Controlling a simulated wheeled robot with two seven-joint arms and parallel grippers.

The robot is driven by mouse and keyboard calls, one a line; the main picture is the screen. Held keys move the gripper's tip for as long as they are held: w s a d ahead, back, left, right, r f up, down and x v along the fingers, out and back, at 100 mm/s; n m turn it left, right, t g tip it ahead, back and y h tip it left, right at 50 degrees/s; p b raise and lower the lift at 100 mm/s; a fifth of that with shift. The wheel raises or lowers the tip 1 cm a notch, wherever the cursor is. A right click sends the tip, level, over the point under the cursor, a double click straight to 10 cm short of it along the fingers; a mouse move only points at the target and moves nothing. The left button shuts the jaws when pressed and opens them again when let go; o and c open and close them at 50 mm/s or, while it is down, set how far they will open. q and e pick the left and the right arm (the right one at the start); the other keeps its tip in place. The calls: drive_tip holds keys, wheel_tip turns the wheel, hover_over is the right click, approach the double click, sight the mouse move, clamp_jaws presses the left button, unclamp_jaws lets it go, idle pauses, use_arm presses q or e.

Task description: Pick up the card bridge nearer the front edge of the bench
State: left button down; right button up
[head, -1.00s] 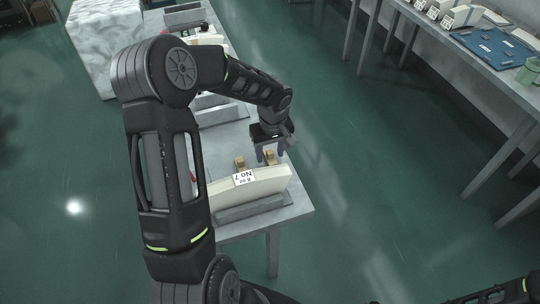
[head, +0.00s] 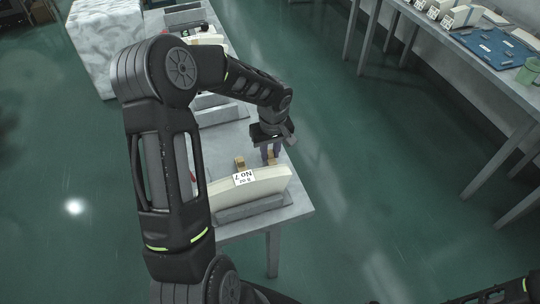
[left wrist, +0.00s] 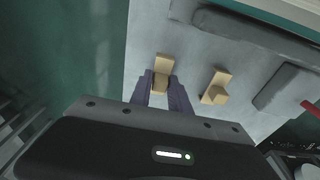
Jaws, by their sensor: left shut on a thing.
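Two small tan card bridges lie on the grey bench (head: 300,207), behind the cream block with the "No 7" label. My left gripper (head: 271,152) points down and is shut on the right-hand card bridge (head: 271,161), near the bench's right edge. In the left wrist view the fingers (left wrist: 162,92) sit on either side of this card bridge (left wrist: 163,64), which seems to rest on the bench. The other card bridge (head: 239,163) stands apart to its left in the head view. It also shows in the left wrist view (left wrist: 216,84), free of the fingers. My right gripper is not seen.
The cream block (head: 265,185) stands in a grey holder (head: 250,210) close to the card bridges. More grey holders (head: 212,101) stand farther back along the bench. A second bench (head: 440,45) with a blue mat (head: 492,45) is across the green floor at the right.

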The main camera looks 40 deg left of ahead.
sight(270, 152)
use_arm(q)
wheel_tip(270, 152, up, 9)
drive_tip(key=shift+r+b, duration=0.2)
drive_tip(key=shift+b, duration=0.55)
drive_tip(key=shift+r, duration=0.35)
